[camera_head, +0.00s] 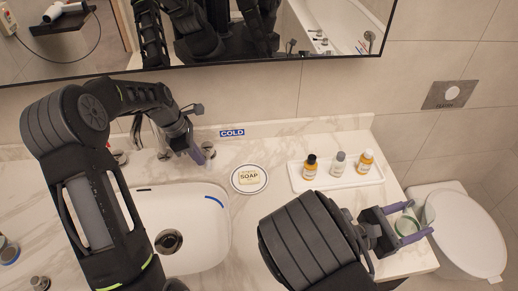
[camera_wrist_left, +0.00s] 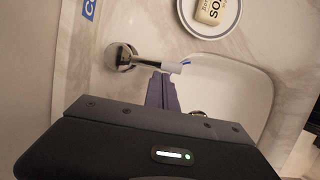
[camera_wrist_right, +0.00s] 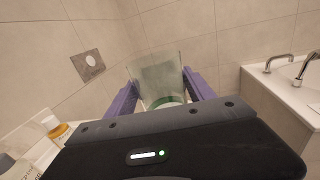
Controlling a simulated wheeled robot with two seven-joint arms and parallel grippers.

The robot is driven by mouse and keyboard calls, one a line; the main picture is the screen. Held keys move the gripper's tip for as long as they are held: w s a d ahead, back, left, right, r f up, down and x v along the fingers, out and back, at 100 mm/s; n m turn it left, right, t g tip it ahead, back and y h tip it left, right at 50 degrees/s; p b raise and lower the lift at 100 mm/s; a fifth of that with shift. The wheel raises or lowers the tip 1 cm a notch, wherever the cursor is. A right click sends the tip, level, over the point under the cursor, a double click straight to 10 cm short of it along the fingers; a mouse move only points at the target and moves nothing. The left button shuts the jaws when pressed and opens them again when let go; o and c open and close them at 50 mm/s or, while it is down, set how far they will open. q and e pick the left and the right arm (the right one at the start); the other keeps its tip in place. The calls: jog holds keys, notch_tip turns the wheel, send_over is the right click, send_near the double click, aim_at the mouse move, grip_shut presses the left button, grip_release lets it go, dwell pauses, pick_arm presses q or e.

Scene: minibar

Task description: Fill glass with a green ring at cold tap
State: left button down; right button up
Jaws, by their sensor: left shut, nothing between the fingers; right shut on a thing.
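The clear glass with a green ring (camera_head: 408,226) is held between the fingers of my right gripper (camera_head: 420,218), out over the right end of the counter near the toilet. In the right wrist view the glass (camera_wrist_right: 157,75) looks empty, with its green band low down. My left gripper (camera_head: 206,153) is shut and empty at the back of the basin, below the COLD sign (camera_head: 232,133). No water stream is visible.
The basin (camera_head: 195,240) lies in the counter (camera_head: 262,215). A soap dish (camera_head: 236,187) and a white tray (camera_head: 350,181) with three bottles stand right of it. The toilet (camera_head: 470,240) is beyond the right end. A mirror (camera_head: 300,55) hangs behind.

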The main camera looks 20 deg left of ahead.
aim_at(429, 209)
pick_arm(q)
jog(key=shift+w+d+n, duration=0.1)
jog(key=shift+d+n, duration=0.25)
jog(key=shift+n, duration=0.05)
pick_arm(e)
jog(key=shift+f, duration=0.1)
pick_arm(q)
jog(key=shift+w+d+n, duration=0.2)
jog(key=shift+d+n, duration=0.1)
jog(key=shift+d, duration=0.25)
